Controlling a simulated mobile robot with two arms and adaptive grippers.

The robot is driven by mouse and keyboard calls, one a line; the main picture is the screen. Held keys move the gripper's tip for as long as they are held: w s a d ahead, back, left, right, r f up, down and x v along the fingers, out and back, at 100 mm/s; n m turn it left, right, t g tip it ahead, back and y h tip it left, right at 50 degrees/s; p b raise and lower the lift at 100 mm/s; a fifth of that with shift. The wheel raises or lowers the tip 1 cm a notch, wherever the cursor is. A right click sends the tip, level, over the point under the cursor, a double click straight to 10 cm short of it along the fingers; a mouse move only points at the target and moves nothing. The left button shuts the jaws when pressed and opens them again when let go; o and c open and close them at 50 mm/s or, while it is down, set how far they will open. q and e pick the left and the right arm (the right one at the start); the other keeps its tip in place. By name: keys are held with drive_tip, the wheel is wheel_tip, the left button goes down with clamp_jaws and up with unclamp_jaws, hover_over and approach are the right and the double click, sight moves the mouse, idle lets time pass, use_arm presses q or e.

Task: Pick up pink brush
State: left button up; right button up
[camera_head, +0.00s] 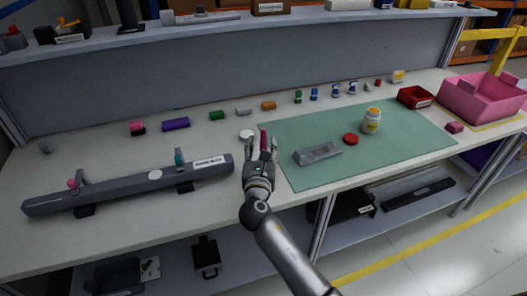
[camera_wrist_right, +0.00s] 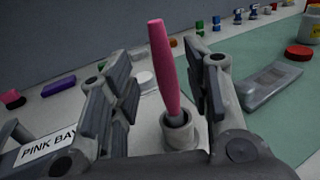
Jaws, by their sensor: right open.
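The pink brush (camera_wrist_right: 163,70) stands upright, leaning slightly, in a small grey round holder (camera_wrist_right: 179,130) in the right wrist view. Its upper part also shows in the head view (camera_head: 264,139). My right gripper (camera_head: 260,150) is open, with its fingers on either side of the brush. In the right wrist view the fingers of my right gripper (camera_wrist_right: 165,85) stand apart, with gaps visible between them and the brush. The brush's lower end is hidden inside the holder. My left gripper is not in view.
A dark bar fixture (camera_head: 130,187) with a label lies left of my right gripper. A green mat (camera_head: 390,150) to the right carries a grey tray (camera_head: 317,154), a red lid (camera_head: 351,139) and a yellow-white jar (camera_head: 372,121). A pink bin (camera_head: 484,98) stands far right.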

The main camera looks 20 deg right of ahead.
sight(263, 143)
drive_tip(key=x, duration=0.4)
drive_tip(key=shift+s+d+f, duration=0.1)
drive_tip(key=shift+d+f, duration=0.05)
clamp_jaws()
